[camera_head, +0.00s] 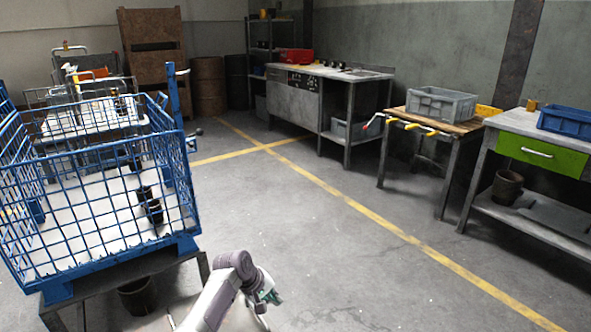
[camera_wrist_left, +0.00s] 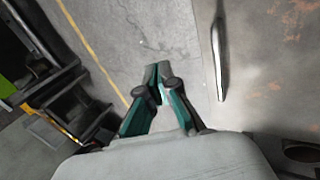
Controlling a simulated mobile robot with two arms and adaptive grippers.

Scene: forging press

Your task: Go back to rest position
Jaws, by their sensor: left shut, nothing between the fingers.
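My left gripper (camera_head: 269,297) shows at the bottom centre of the head view, at the end of my grey arm, over bare floor to the right of the blue cage. In the left wrist view its green and black fingers (camera_wrist_left: 157,75) meet at the tips, with nothing between them. My right gripper is in neither view.
A blue wire cage (camera_head: 100,262) on a dark stand, holding dark parts (camera_head: 150,205), is at the left. Workbenches with a grey crate (camera_head: 441,104) and a blue crate (camera_head: 566,121) line the right wall. The floor (camera_head: 330,250) between is clear, crossed by yellow lines.

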